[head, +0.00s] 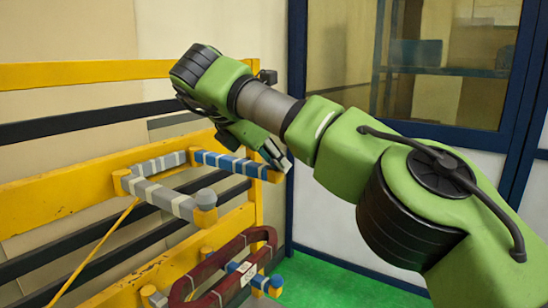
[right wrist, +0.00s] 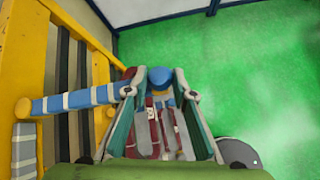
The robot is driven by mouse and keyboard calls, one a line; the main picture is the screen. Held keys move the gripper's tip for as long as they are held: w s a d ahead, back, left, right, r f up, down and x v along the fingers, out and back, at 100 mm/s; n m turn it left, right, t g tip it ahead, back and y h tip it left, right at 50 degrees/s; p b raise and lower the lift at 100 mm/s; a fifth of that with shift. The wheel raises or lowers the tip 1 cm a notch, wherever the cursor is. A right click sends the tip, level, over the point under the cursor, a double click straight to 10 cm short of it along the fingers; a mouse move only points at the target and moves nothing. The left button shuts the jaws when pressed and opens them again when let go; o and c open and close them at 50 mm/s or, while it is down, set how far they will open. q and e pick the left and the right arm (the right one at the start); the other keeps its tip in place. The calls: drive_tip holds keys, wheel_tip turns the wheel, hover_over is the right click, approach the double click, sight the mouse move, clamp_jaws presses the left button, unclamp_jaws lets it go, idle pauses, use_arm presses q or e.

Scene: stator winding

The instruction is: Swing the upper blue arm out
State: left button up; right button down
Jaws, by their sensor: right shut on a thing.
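The upper blue arm (head: 232,164), banded with white, reaches out from the yellow rack to a yellow end cap (head: 275,176). In the right wrist view the blue arm (right wrist: 80,98) comes in from the left to my gripper. My right gripper (head: 277,158) is at the arm's outer end, its fingers shut on it. In the right wrist view the fingertips (right wrist: 160,78) stand either side of a blue and yellow piece at that end. The fingers partly hide the grip. My left gripper is in no view.
Beside the blue arm are grey, white-banded arms (head: 168,199) with yellow joints. Below hangs a dark red looped winding (head: 225,262) on lower arms. The yellow rack (head: 90,73) has black rails. Green floor (head: 335,283) lies open to the right, before a blue-framed glass door.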

drive_tip(key=c, duration=1.7)
unclamp_jaws()
drive_tip(key=shift+s+a, duration=0.1)
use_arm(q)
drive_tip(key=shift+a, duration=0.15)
use_arm(e)
drive_tip(key=shift+s+a, duration=0.1)
drive_tip(key=shift+s, duration=0.05)
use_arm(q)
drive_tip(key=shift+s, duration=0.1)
use_arm(e)
drive_tip(key=s+a, duration=0.7)
drive_tip(key=s, duration=0.3)
drive_tip(key=shift+s+r, duration=0.4)
drive_tip(key=shift+r, duration=0.05)
